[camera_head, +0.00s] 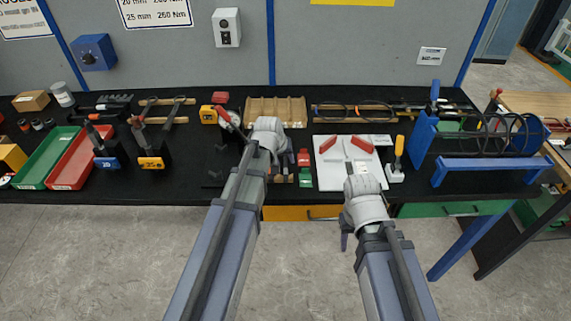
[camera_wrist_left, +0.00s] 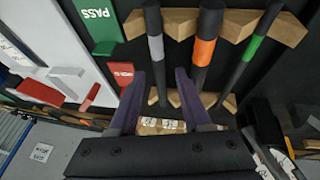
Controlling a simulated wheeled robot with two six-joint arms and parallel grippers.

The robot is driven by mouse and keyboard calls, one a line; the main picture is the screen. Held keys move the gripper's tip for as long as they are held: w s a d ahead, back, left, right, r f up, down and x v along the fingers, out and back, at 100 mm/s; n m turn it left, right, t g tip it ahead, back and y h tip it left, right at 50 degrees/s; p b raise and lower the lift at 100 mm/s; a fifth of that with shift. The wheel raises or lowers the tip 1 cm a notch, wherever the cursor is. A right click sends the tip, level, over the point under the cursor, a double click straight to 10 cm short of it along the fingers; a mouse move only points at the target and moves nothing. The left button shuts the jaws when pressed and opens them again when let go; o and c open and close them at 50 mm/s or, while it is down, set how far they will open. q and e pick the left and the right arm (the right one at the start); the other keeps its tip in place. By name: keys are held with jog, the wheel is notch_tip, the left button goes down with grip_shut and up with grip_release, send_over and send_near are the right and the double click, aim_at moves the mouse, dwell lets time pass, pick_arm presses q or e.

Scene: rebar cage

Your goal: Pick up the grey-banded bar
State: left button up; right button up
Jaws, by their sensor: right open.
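The grey-banded bar (camera_wrist_left: 156,48) is a dark rod with a light grey band, lying across two notched wooden supports (camera_wrist_left: 180,23) in the left wrist view. An orange-banded bar (camera_wrist_left: 204,52) and a green-banded bar (camera_wrist_left: 252,47) lie to its right. My left gripper (camera_wrist_left: 159,76) is open; its two fingers appear on either side of the grey-banded bar, apart from it. The height gap is unclear. In the head view my left gripper (camera_head: 285,152) is over the bench and its arm mostly hides the bars. My right gripper (camera_head: 346,234) is open and empty in front of the bench edge.
Green PASS (camera_wrist_left: 97,28) and red (camera_wrist_left: 123,73) pieces stand close beside the bars. A white board with red pieces (camera_head: 346,172) lies to the right. A wooden tray (camera_head: 276,106) sits behind. A blue frame with dark rings (camera_head: 490,168) stands far right.

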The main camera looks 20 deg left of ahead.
pick_arm(q)
grip_shut()
dwell(1.2)
